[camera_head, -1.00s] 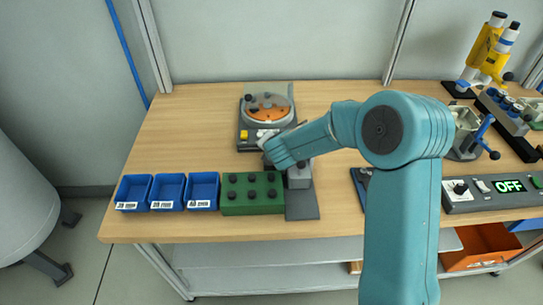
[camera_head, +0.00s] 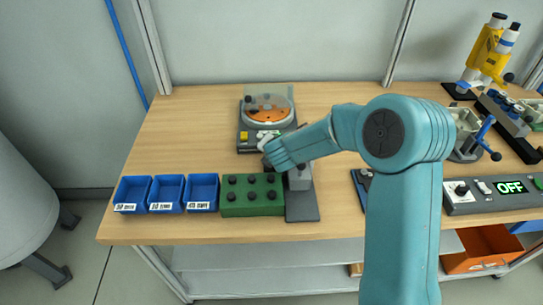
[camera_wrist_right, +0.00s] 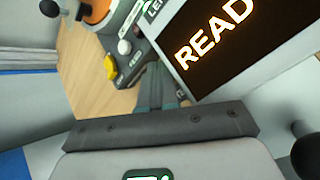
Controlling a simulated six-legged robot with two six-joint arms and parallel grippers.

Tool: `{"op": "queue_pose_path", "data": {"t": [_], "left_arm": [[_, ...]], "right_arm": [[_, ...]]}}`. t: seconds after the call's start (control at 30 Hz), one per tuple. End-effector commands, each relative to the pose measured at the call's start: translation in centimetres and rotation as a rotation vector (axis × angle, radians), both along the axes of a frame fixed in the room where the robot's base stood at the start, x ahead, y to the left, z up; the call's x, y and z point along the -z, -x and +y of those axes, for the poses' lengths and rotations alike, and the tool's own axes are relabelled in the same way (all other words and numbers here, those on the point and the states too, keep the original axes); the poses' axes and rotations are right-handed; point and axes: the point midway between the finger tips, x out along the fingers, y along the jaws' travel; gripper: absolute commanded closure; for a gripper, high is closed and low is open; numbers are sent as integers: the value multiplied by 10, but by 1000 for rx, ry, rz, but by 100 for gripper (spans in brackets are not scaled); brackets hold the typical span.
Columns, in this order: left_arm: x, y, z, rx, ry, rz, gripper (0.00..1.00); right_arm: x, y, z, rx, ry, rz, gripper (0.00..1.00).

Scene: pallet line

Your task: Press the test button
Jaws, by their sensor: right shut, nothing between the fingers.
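The tester (camera_head: 242,146) is a dark grey unit with a round orange disc on top and a yellow button (camera_head: 243,136) at its front left. In the right wrist view the yellow button (camera_wrist_right: 110,67) and a white round button (camera_wrist_right: 124,47) sit on its panel. In the head view my right wrist hides the fingertips. My left gripper is out of view.
An orange-lettered "READ" display (camera_wrist_right: 225,35) stands close to the gripper. Blue bins (camera_head: 133,190), a green block with black knobs (camera_head: 252,207) and a grey stand (camera_head: 301,205) line the front edge. Bare table lies left of the tester.

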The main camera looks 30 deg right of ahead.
Motion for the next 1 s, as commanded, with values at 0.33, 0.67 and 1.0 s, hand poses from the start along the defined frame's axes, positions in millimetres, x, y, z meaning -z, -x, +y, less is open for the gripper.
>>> {"op": "queue_pose_path", "data": {"t": [0.33,0.67,1.0], "left_arm": [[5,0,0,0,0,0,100],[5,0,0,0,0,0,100],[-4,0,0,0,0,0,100]], "right_arm": [[4,0,0,0,0,0,100],[4,0,0,-1,0,1,100],[-9,0,0,-1,0,-1,100]]}}
